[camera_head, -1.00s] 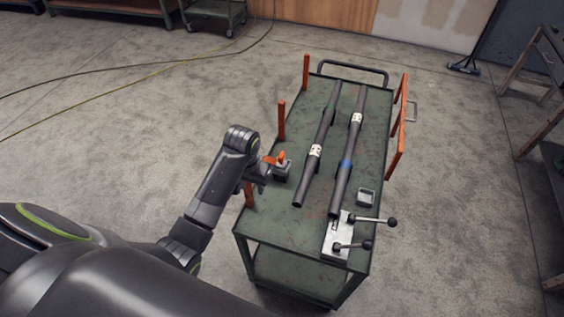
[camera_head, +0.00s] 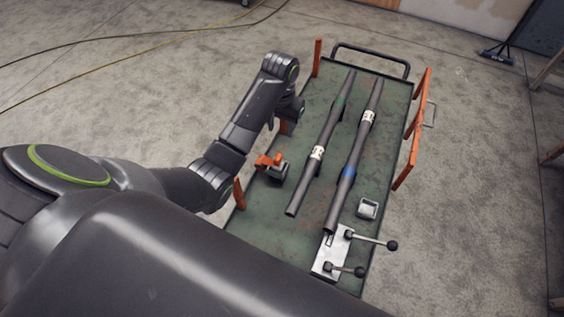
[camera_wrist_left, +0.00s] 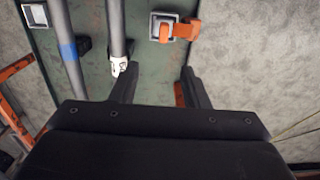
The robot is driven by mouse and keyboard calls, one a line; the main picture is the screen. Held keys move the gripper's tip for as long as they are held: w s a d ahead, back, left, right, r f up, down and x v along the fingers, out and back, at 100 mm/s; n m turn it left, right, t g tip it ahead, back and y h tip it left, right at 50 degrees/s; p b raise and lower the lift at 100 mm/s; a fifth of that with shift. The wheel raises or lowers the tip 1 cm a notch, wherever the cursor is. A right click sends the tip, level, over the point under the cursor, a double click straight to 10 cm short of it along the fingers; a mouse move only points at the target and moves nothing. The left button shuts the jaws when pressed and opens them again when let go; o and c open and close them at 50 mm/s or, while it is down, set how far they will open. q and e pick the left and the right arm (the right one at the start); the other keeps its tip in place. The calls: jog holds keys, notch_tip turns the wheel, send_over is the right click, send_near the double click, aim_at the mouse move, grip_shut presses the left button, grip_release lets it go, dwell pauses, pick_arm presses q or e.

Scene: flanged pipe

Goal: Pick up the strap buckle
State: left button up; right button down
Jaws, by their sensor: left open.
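The orange strap buckle (camera_head: 268,161) sits at a grey square holder (camera_head: 278,172) on the left side of the green cart top. In the left wrist view the orange buckle (camera_wrist_left: 186,30) lies beside and partly over the grey holder (camera_wrist_left: 163,28), near the top edge. My left gripper (camera_wrist_left: 158,70) is open and empty, its fingers pointing toward the buckle but apart from it. In the head view my left wrist is farther up the cart than the buckle, and its fingers are hidden. My right gripper is not in view.
Two dark pipes (camera_head: 318,160) (camera_head: 347,172) lie lengthwise on the cart (camera_head: 270,215). A small grey square tray (camera_head: 367,208) and a metal clamp block (camera_head: 331,254) with black-knobbed levers are at the near right. Orange posts (camera_head: 318,57) stand along the cart edges.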

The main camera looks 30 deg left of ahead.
pick_arm(q)
send_over(278, 157)
notch_tip(278, 157, down, 4)
jog(key=f, duration=0.6)
jog(key=shift+d+f+p, duration=0.3)
jog(key=shift+d, duration=0.05)
jog(key=shift+a+f, duration=0.15)
jog(key=shift+f, duration=0.55)
notch_tip(278, 157, down, 3)
jog(key=shift+a+p, duration=0.15)
jog(key=shift+p, duration=0.35)
jog(key=shift+f, duration=0.55)
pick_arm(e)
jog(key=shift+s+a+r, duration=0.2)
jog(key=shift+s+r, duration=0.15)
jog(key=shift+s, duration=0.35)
pick_arm(q)
grip_shut()
